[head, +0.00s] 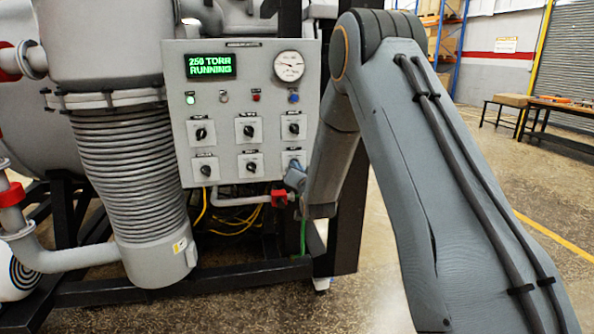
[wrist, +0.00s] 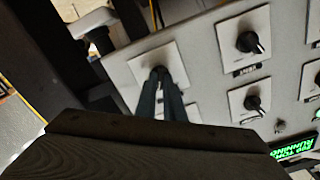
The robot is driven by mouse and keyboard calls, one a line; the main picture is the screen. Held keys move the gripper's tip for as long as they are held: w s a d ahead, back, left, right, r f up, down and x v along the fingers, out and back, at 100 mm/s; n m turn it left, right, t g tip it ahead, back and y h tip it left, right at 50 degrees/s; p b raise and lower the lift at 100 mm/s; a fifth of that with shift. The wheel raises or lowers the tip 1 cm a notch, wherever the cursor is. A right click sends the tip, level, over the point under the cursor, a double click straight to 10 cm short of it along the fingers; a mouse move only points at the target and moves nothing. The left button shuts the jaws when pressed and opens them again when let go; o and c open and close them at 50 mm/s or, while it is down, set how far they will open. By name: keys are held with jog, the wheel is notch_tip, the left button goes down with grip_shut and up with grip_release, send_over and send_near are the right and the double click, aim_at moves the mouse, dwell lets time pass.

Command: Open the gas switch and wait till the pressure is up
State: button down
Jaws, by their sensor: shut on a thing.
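The grey control panel (head: 224,100) carries a green display (head: 208,65) reading "250 TORR RUNNING" and a round dial gauge (head: 289,66). Below are two rows of rotary switches with black knobs on white plates. My gripper (head: 295,178) is at the lower right switch (head: 293,157), partly hiding it. In the wrist view, my gripper (wrist: 162,82) is shut on the black knob of that switch, whose plate (wrist: 142,66) shows around the fingers. The fingers hide most of the knob, so its angle is unclear.
Several indicator lamps sit above the switches; the left one (head: 190,98) glows pale green. A red valve block (head: 279,198) on a pipe is just below my gripper. A ribbed grey column (head: 130,165) stands left of the panel. Open floor lies to the right.

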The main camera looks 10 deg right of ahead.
dwell(0.3)
jog(key=c, duration=1.9)
grip_release()
jog(key=shift+o, duration=0.2)
jog(key=s+b, duration=0.1)
jog(key=s, duration=0.6)
jog(key=shift+s+b, duration=0.4)
jog(key=s+f+n+g, duration=0.2)
jog(key=s+g, duration=0.4)
jog(key=s, duration=0.7)
jog(key=s+f+n+g, duration=0.2)
jog(key=s+f+g, duration=0.3)
jog(key=s, duration=0.9)
jog(key=s+f+n+g, duration=0.2)
jog(key=s+g, duration=0.4)
jog(key=s, duration=0.7)
jog(key=shift+s+a+f+g, duration=0.2)
jog(key=shift+f+g, duration=0.1)
jog(key=shift+f, duration=0.5)
